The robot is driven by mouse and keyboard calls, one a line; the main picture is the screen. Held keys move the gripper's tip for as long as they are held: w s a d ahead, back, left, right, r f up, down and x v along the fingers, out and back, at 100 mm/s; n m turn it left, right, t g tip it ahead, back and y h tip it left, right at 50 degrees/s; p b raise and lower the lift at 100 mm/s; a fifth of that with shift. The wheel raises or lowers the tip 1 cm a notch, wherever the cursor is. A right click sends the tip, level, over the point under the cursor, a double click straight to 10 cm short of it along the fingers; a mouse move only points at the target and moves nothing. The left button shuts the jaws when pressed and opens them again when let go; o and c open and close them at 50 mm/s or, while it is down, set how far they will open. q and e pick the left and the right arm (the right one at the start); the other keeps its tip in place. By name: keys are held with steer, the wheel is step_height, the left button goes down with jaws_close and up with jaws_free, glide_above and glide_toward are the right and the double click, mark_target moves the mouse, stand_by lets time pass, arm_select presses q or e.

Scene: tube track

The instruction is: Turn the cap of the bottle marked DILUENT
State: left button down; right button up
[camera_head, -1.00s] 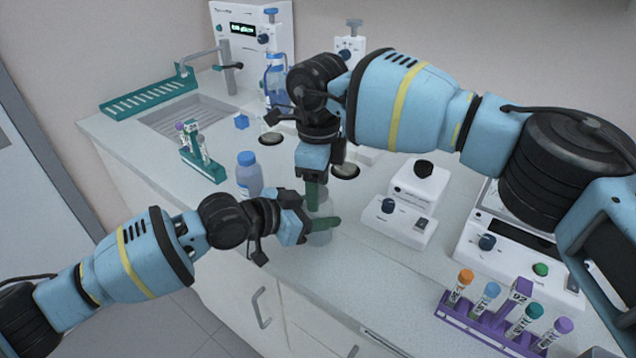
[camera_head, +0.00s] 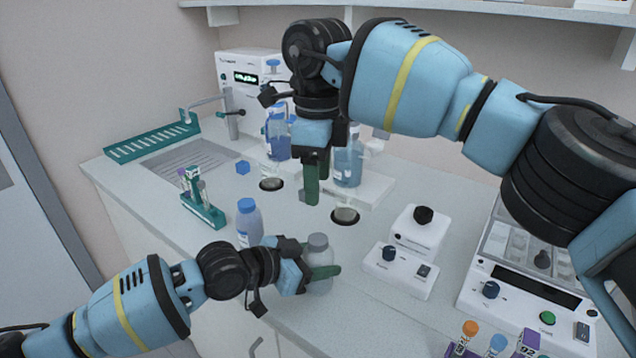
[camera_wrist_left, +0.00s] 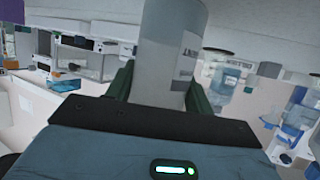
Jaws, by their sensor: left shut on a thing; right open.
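A bottle with a grey cap (camera_head: 318,242) stands near the front edge of the counter. My left gripper (camera_head: 322,273) is shut around its body from the left. In the left wrist view the bottle (camera_wrist_left: 168,50) is between the green fingers, and its label shows only its last letters, which look like "NT". My right gripper (camera_head: 315,188) is open and empty, its green fingers pointing down, above and behind the cap and apart from it. I cannot tell whether the cap has turned.
A blue-capped bottle (camera_head: 248,222) stands just left of the held one. A teal tube rack (camera_head: 204,214) is further left. A white device with a black knob (camera_head: 408,248) stands to the right.

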arm_select(q)
steer(key=shift+c, duration=2.4)
jaws_free()
steer(key=v, duration=0.8)
arm_select(e)
steer(key=shift+f, duration=0.25)
steer(key=shift+a, duration=0.1)
